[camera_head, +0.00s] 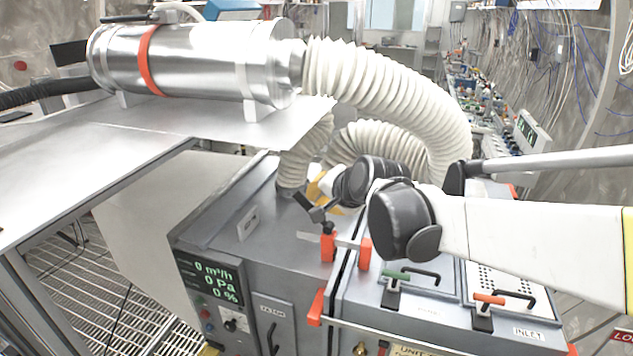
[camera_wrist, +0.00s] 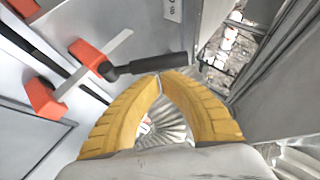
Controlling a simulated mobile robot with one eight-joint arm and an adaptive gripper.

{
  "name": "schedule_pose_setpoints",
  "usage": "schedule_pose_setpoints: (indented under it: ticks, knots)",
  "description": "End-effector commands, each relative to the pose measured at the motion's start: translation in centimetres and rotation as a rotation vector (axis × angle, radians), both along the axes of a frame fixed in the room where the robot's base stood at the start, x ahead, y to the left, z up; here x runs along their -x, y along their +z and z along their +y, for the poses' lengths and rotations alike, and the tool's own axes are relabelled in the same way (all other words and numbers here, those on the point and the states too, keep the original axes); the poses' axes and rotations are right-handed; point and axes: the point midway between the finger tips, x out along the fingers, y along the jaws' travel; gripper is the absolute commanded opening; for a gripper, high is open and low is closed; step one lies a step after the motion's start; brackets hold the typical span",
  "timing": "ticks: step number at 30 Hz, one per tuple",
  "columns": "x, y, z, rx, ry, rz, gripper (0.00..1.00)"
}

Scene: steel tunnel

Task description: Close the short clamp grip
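The short clamp has two red blocks, a pale metal bar and a black grip. In the head view the black grip (camera_head: 309,206) slants up and left from the red blocks (camera_head: 328,246) on top of the grey box. In the wrist view the grip (camera_wrist: 150,64) points right from the upper red block (camera_wrist: 88,55). My gripper's yellow fingers (camera_wrist: 160,78) meet at their tips, right beside the grip. I cannot tell whether the tips touch it. In the head view my gripper (camera_head: 318,186) is mostly hidden behind my wrist.
White ribbed hoses (camera_head: 385,85) rise behind my gripper, one joining a steel cylinder (camera_head: 195,60). A metal table (camera_head: 90,160) is at left. Lids with a green-ended handle (camera_head: 410,277) and an orange-ended handle (camera_head: 500,297) lie at right.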

Motion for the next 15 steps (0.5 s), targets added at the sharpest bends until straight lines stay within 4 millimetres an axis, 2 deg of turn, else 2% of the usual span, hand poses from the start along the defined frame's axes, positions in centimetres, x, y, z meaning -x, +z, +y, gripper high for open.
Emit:
schedule_pose_setpoints:
  ticks: [15]
  knots:
    - [-0.24, -0.25, 0.68, 0.085, 0.002, 0.031, 0.00]
